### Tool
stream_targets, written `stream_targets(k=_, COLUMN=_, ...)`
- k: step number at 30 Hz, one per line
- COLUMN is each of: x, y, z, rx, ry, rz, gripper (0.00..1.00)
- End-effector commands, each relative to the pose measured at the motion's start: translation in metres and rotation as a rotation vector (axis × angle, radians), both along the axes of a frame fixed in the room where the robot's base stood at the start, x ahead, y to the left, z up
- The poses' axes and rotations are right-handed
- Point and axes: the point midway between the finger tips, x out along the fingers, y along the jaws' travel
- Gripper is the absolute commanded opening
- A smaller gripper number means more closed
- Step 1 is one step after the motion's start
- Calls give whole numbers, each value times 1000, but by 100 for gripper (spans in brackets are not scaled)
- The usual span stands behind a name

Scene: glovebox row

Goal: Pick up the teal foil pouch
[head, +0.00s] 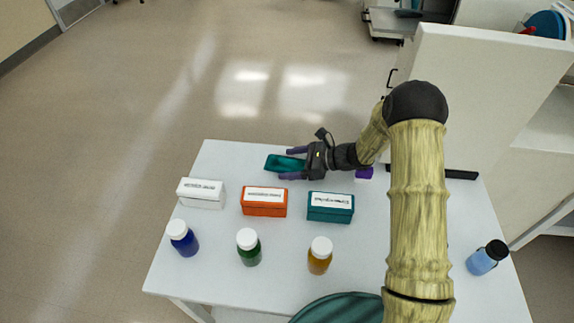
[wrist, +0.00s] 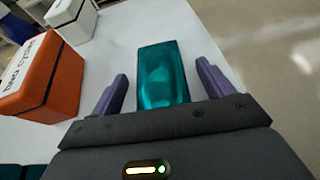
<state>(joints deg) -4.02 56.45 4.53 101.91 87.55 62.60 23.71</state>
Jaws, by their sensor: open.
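The teal foil pouch (head: 283,163) lies flat on the white table near its far edge. In the wrist view the pouch (wrist: 163,78) is shiny and lies lengthwise between my two purple fingers, with a gap on each side. My gripper (head: 294,163) is open around the near part of the pouch, coming from the right in the head view. The wrist view also shows my gripper (wrist: 160,90) with its fingers apart and not touching the pouch. The near end of the pouch is hidden by the gripper body.
On the white table (head: 215,160) stand a white box (head: 201,195), an orange box (head: 264,203) and a teal box (head: 330,208). Nearer are blue (head: 184,240), green (head: 249,250) and amber (head: 319,258) bottles. A purple item (head: 364,172) is behind my gripper.

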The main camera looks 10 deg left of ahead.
Motion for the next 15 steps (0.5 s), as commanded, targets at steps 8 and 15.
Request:
stream_targets(k=8, x=0, y=0, z=0, rx=0, ry=0, rz=0, gripper=47)
stream_targets(k=15, x=0, y=0, z=0, rx=1, ry=0, rz=0, gripper=29)
